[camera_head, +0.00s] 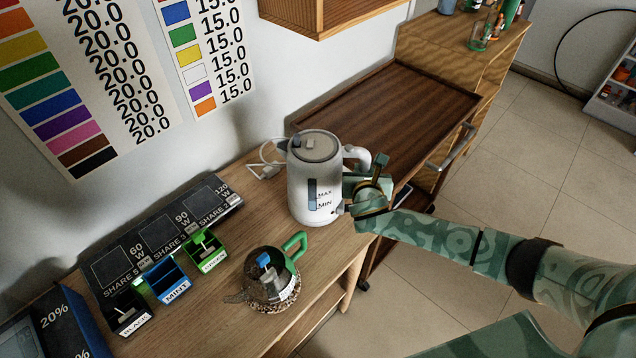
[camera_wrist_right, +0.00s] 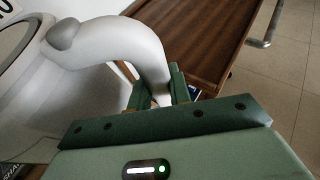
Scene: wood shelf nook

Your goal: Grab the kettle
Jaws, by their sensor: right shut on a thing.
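A white kettle (camera_head: 313,180) with MAX and MIN marks stands upright at the right end of the wooden shelf top. Its handle (camera_head: 357,156) faces right. My right gripper (camera_head: 362,188) is at the handle, coming in from the right. In the right wrist view, the kettle's handle (camera_wrist_right: 137,42) curves down between the two fingers of my right gripper (camera_wrist_right: 165,92), which is shut on it. The lower end of the handle is hidden by the gripper. I cannot tell whether the kettle's base touches the shelf top. My left gripper is not in view.
A glass pot with a green handle (camera_head: 270,277) stands in front of the kettle. Small labelled boxes, one blue (camera_head: 166,280), and a dark panel (camera_head: 160,235) are to the left. A brown wooden cart (camera_head: 400,108) is behind right. A hanging wooden cabinet (camera_head: 325,15) is above.

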